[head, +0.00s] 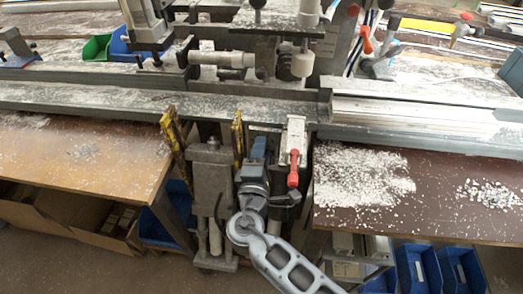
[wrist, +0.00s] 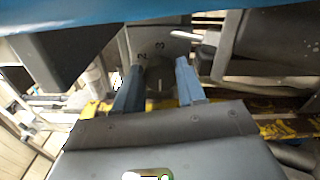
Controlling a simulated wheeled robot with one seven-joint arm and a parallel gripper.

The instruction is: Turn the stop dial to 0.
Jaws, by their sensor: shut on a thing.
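In the head view my gripper (head: 257,148) reaches under the bench's front rail, and the dial cannot be made out there.
A red-handled clamp (head: 293,168) stands close right of my gripper, and a grey upright vise-like part (head: 211,185) close left. Wooden tabletops with pale chips (head: 365,180) lie on both sides. Blue bins (head: 418,268) stand below right.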

